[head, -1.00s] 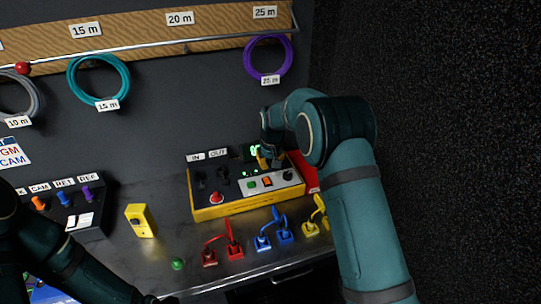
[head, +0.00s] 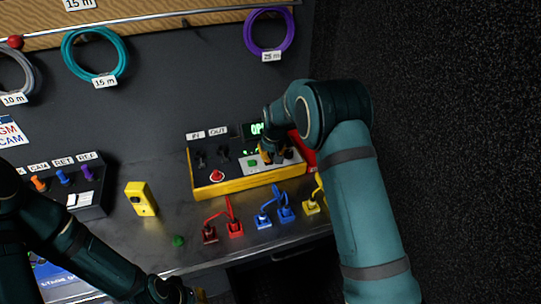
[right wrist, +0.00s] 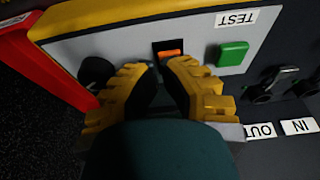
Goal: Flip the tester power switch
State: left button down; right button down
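The tester (head: 235,187) is a yellow box with a dark and grey top panel on the metal bench. In the right wrist view its orange rocker switch (right wrist: 168,53) sits in a black frame beside the green TEST button (right wrist: 232,53). My right gripper (right wrist: 157,70) has two yellow fingers spread apart, with the switch just beyond the gap between their tips. I cannot tell whether a tip touches the panel. In the head view my right gripper (head: 272,155) hides the switch. My left gripper (head: 178,293) is at the bottom edge, dark and partly cut off.
A small yellow device (head: 141,198) and a switch box (head: 75,190) are left. A red case stands close at the tester's right.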

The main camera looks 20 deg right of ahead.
jog(key=shift+s+f+t+b, duration=0.15)
jog(key=shift+f+t+b, duration=0.25)
jog(key=shift+f+b, duration=0.1)
jog(key=shift+r, duration=0.25)
pick_arm(q)
jog(key=shift+w+f, duration=0.1)
jog(key=shift+f, duration=0.7)
jog(key=shift+r, duration=0.15)
pick_arm(e)
jog(key=shift+w+r, duration=0.15)
jog(key=shift+w, duration=0.7)
